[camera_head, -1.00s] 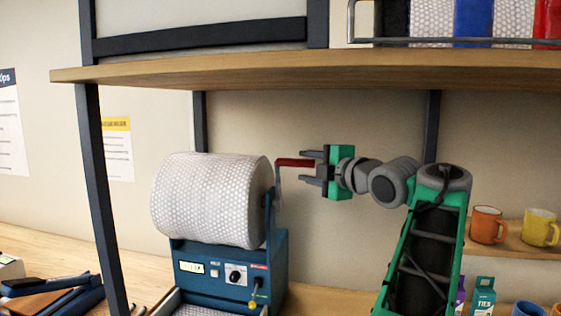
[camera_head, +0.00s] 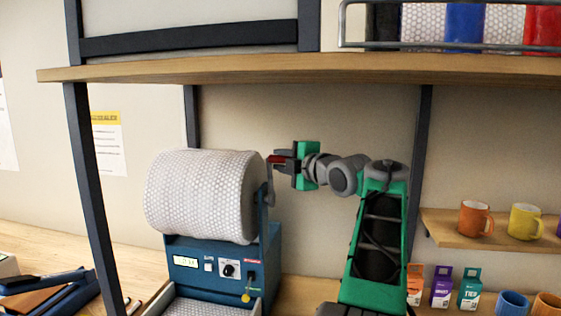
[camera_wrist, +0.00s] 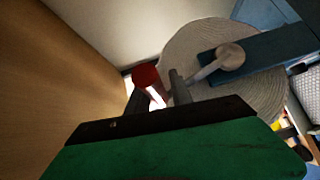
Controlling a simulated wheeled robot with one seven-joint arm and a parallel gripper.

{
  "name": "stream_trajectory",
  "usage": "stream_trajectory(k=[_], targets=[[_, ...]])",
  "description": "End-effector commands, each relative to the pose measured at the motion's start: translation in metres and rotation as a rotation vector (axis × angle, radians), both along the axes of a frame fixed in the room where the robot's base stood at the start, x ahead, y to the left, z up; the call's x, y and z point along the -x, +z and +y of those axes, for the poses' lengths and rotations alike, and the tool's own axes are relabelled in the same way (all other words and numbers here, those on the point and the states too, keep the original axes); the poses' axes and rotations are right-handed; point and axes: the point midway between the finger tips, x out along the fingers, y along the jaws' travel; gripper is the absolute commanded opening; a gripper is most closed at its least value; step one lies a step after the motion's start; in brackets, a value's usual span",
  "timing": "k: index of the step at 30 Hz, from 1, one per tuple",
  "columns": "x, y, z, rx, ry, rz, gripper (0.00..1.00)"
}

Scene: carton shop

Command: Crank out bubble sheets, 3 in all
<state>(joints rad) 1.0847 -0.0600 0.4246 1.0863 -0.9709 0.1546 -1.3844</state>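The blue machine (camera_head: 222,262) carries a large roll of bubble wrap (camera_head: 200,195) on top. Its crank, at the roll's right end, has a grey arm (camera_wrist: 206,68) and a red handle (camera_wrist: 146,76). The red handle also shows in the head view (camera_head: 275,159). My gripper (camera_head: 279,162) is at the handle, with its dark fingers apart around it. In the wrist view my fingers (camera_wrist: 156,92) show a gap, and the handle lies nearer the left one. The gripper looks open. Contact with the handle is hard to make out. The machine's small display is unreadable.
A wooden shelf (camera_head: 300,68) runs above my arm. A dark post (camera_head: 95,200) stands left of the machine. Mugs (camera_head: 474,218) sit on a small shelf at right, with small boxes (camera_head: 441,286) below. Dark tools (camera_head: 45,295) lie at far left.

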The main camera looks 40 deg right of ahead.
Motion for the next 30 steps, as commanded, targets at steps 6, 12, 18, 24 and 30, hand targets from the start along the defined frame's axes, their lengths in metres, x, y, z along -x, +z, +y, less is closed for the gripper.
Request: stream_trajectory(k=[6,12,18,24,30], targets=[[-0.0007,-0.0016,0.0008,-0.003,0.002,0.003,0.06],[-0.0009,-0.0033,0.0006,-0.005,0.003,0.005,0.0],[-0.001,-0.0049,0.0003,-0.007,0.003,0.007,0.0],[-0.0012,-0.0061,0.0,-0.008,0.003,0.009,0.0],[-0.0011,-0.0073,-0.0004,-0.011,0.002,0.011,0.0]])
